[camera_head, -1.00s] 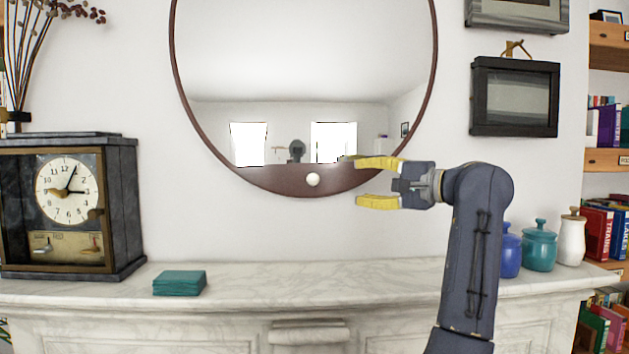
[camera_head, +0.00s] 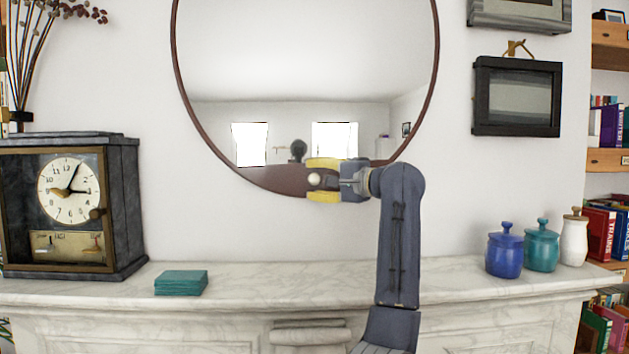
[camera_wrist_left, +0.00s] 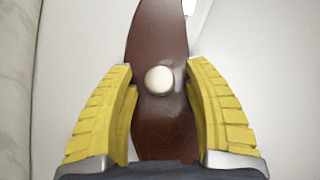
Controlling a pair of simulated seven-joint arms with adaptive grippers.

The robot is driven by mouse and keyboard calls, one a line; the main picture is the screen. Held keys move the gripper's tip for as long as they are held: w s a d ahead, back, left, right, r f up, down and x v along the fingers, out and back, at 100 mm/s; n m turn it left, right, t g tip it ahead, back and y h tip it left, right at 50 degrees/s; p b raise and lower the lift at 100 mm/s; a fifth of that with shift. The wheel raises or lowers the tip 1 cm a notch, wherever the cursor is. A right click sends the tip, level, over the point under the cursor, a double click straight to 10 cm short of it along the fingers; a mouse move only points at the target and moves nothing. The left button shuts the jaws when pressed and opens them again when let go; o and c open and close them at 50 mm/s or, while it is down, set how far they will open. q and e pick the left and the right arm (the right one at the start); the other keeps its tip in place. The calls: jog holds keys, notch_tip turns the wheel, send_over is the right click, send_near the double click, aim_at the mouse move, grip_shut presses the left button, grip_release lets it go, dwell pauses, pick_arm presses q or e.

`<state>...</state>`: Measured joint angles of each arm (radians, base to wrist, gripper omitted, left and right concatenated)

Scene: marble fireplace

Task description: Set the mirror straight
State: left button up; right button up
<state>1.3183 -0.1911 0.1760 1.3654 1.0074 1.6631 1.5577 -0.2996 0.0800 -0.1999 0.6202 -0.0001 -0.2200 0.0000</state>
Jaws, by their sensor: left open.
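The round mirror (camera_head: 300,60) hangs on the wall with a thin brown frame and a wider brown wooden part at the bottom. A round white knob (camera_head: 314,180) sits on the wooden part. My left gripper (camera_head: 309,181), with yellow fingers, is open around the knob, one finger above and one below. In the left wrist view the knob (camera_wrist_left: 159,80) lies between the two fingers, with gaps on both sides. The gripper hides the right part of the wooden piece. My right gripper is out of view.
A marble mantel (camera_head: 250,285) runs below the mirror. On it stand a dark clock (camera_head: 120,200), teal stacked pieces (camera_head: 181,283), and blue (camera_head: 505,255), teal (camera_head: 541,247) and white (camera_head: 574,240) jars. A dark framed picture (camera_head: 517,95) hangs right of the mirror.

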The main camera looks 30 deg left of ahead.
pick_arm(q)
jog(key=shift+a, duration=0.3)
jog(key=shift+c, duration=0.3)
grip_shut()
